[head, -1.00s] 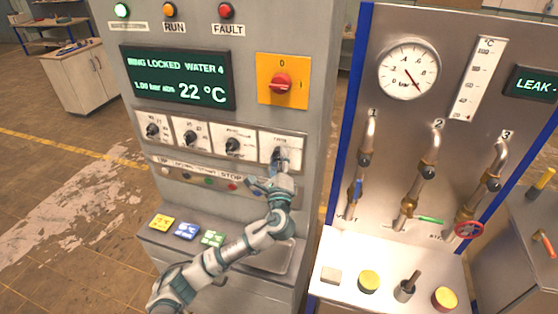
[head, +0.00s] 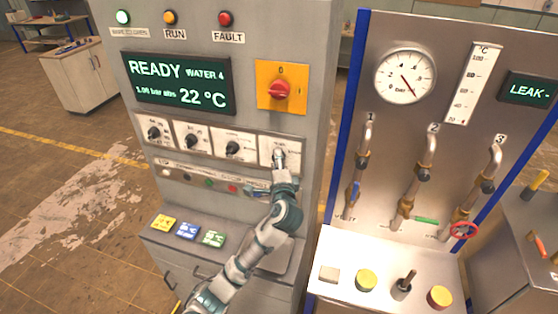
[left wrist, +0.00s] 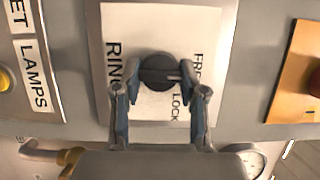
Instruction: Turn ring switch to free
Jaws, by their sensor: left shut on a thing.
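The ring switch is a dark round knob (left wrist: 158,70) on a white plate marked RING, FREE and LOCK, which appear sideways in the left wrist view. A pale pointer line on the knob points right, toward the side with the FREE and LOCK lettering. My left gripper (left wrist: 160,88) has one finger on each side of the knob and is shut on it. In the head view my left gripper (head: 279,160) covers most of the knob on the rightmost plate (head: 292,146) of the switch row. My right gripper is not in view.
The display (head: 178,84) reads READY, WATER 4 and 22 °C. A red rotary switch (head: 279,90) on a yellow plate sits above the ring switch. Small buttons line the strip below. A pipe panel (head: 400,125) with valves stands to the right.

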